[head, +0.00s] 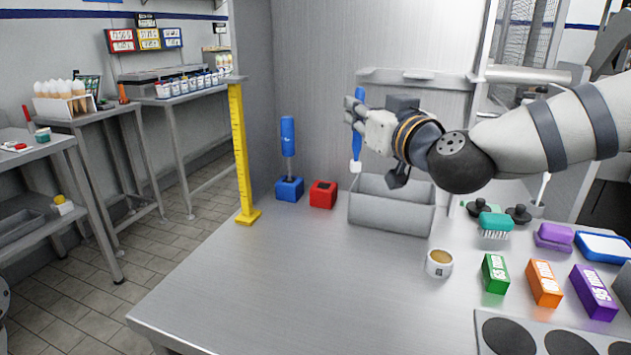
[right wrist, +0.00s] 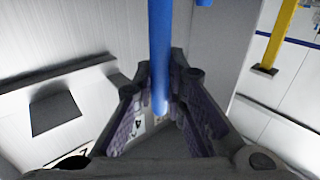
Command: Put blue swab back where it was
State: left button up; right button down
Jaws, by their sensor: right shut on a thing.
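The blue swab (head: 357,143) hangs upright in my right gripper (head: 353,118), white tip down, above the left back part of the grey bin (head: 390,212). In the right wrist view, its blue shaft (right wrist: 160,45) runs between the two fingers (right wrist: 160,95), which are closed around it. A blue block (head: 289,190) stands left of the bin with a blue-handled tool (head: 288,137) upright in it. A red block (head: 323,194) with a dark top opening stands between the blue block and the bin. The bin's inside is mostly hidden. My left gripper is out of view.
A yellow upright ruler (head: 239,150) stands at the table's left edge. A small cup (head: 439,263), a green box (head: 495,273), an orange box (head: 543,283) and a purple box (head: 593,292) are at front right. The left front of the table (head: 290,290) is clear.

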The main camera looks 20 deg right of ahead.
jog(key=w+a+f+b, duration=0.2)
jog(key=w+f+b, duration=0.1)
jog(key=w+f, duration=0.9)
jog(key=shift+a+f+b, duration=0.25)
jog(key=shift+f+b, duration=0.05)
jog(key=shift+f, duration=0.15)
jog(key=c, duration=1.6)
grip_release()
jog(key=shift+c, duration=0.2)
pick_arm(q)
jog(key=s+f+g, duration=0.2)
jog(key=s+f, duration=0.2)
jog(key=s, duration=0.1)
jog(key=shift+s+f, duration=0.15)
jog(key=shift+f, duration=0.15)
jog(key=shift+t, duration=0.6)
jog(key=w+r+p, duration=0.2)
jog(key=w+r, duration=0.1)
pick_arm(e)
jog(key=s+d, duration=0.1)
jog(key=s, duration=1.1)
jog(key=shift+d, duration=0.2)
